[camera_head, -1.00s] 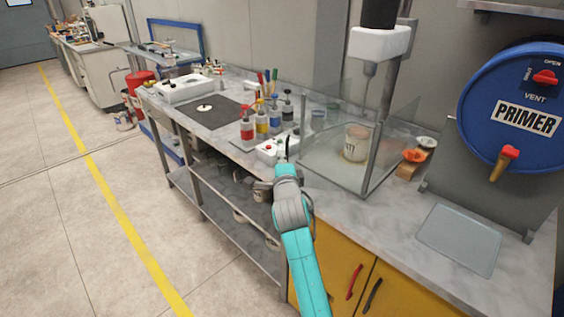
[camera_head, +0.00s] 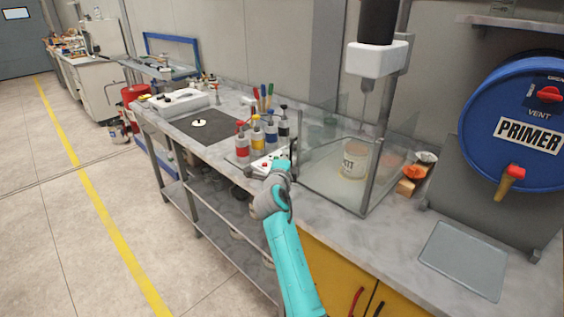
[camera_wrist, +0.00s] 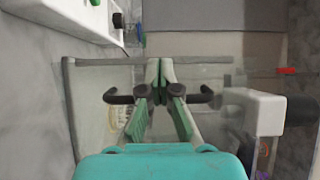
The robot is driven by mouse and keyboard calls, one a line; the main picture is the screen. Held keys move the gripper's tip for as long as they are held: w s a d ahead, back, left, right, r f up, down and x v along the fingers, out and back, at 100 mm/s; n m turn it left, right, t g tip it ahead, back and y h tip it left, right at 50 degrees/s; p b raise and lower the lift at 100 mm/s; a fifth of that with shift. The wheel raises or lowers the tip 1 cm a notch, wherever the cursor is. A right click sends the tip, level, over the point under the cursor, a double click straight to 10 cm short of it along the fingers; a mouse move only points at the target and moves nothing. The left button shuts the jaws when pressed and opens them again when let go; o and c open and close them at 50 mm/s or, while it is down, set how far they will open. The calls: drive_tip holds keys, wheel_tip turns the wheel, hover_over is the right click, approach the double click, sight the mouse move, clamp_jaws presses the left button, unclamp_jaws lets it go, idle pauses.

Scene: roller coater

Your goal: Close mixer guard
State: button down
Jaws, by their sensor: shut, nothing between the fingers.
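The mixer guard is a clear-panelled enclosure with grey posts (camera_head: 372,177) on the bench; its far side panel is see-through. The mixer (camera_head: 376,60), with a white head and thin shaft, stands over a labelled white pot (camera_head: 355,158) inside the guard. My gripper (camera_head: 293,147) is at the guard's left front edge. In the wrist view my gripper (camera_wrist: 160,68) is shut and empty, in front of a clear panel with a grey frame (camera_wrist: 105,61). Dark hooked parts show on both sides of the fingers; I cannot tell whether they are a handle. Contact is unclear.
Red, yellow and blue bottles (camera_head: 257,134) and a white tray (camera_head: 272,161) stand close left of my gripper. A blue primer drum (camera_head: 515,115) stands right, with a grey plate (camera_head: 463,259) on the bench before it. The floor at left is clear.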

drive_tip(key=shift+w+d, duration=0.7)
drive_tip(key=shift+w, duration=0.35)
drive_tip(key=shift+s+f, duration=0.1)
